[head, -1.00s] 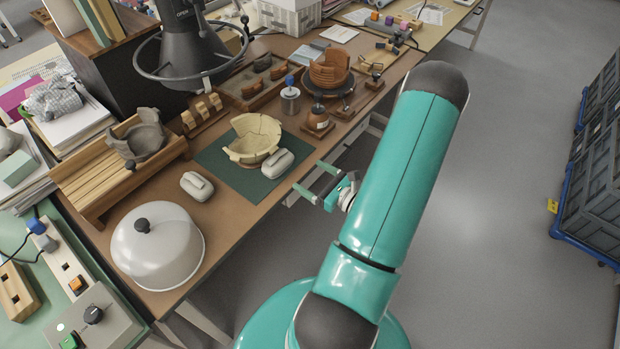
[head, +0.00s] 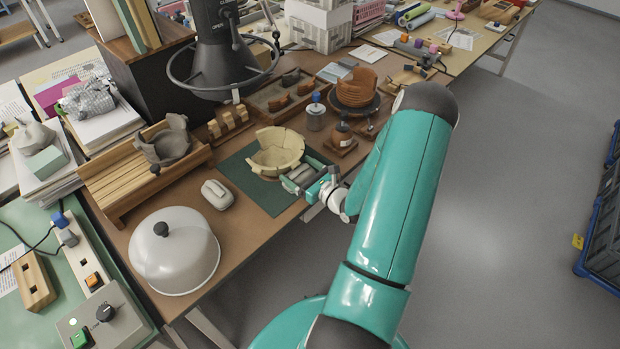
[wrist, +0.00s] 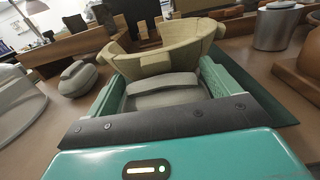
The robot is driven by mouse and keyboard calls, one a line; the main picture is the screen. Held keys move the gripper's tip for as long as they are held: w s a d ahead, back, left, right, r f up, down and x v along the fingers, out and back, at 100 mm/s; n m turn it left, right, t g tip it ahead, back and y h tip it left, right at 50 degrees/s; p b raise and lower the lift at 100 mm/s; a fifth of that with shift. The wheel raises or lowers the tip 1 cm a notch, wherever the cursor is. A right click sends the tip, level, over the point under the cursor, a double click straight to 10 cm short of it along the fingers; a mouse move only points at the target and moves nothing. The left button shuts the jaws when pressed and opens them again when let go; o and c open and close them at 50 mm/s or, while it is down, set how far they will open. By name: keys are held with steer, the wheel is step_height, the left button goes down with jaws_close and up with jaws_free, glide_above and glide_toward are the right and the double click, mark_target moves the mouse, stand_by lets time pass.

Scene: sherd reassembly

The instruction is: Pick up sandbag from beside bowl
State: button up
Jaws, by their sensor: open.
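The cream bowl (head: 277,155), made of joined sherds with a broken rim, stands on the dark green mat (head: 243,174). A grey sandbag (wrist: 163,84) lies beside the bowl, on its near side. My gripper (head: 298,178) is open, with its two teal fingers on either side of this sandbag. In the wrist view the sandbag lies between the fingers, just in front of the bowl (wrist: 170,48). I cannot tell whether the fingers touch it. In the head view the fingers partly hide the sandbag. A second grey sandbag (head: 217,194) lies on the table to the left of the mat.
A white dome cover with a black knob (head: 174,250) stands at the table's near left. A wooden rack with a dark vessel (head: 166,147) is at the left. A metal canister (head: 316,115) and a turntable with a brown pot (head: 357,88) stand behind the bowl.

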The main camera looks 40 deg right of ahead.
steer(key=shift+w, duration=0.35)
